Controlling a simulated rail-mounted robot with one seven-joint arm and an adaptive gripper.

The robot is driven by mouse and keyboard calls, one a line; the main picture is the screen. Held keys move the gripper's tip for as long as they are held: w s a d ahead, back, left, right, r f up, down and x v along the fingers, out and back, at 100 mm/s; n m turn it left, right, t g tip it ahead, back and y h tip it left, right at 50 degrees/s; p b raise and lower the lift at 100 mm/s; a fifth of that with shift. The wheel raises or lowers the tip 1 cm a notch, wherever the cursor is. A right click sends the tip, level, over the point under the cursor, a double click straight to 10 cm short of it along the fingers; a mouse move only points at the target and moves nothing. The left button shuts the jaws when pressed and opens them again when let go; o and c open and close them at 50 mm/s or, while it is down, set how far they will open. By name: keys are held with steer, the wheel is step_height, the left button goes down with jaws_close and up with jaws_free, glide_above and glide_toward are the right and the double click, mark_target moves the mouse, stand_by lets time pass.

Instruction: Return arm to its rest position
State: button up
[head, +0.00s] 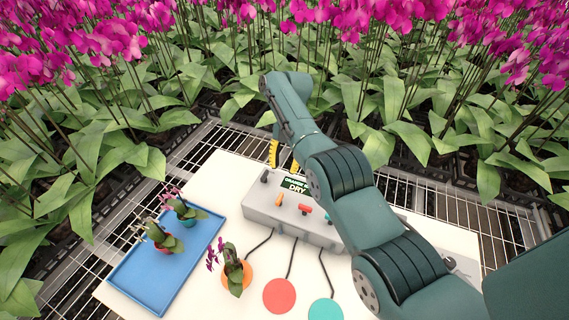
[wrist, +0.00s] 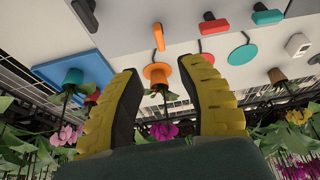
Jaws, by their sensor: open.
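My arm reaches from the lower right of the head view towards the middle. My gripper (head: 284,163) is at its far end, by the back edge of the grey control box (head: 322,232). The two yellow fingers are partly hidden by the arm in the head view. In the wrist view my gripper (wrist: 168,67) shows its fingers wide apart, with nothing held between them. The control box carries a sign reading "DRY" and orange and red levers.
A blue tray (head: 122,278) holds orchids in teal and red pots. Another orchid (head: 236,268) stands on the orange disc, beside a red disc (head: 279,296) and a teal disc (head: 326,309). A brown pot (wrist: 277,75) shows in the wrist view. Dense orchids (head: 210,60) fill the back.

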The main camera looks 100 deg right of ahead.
steer(key=shift+r, duration=0.3)
stand_by(0.4)
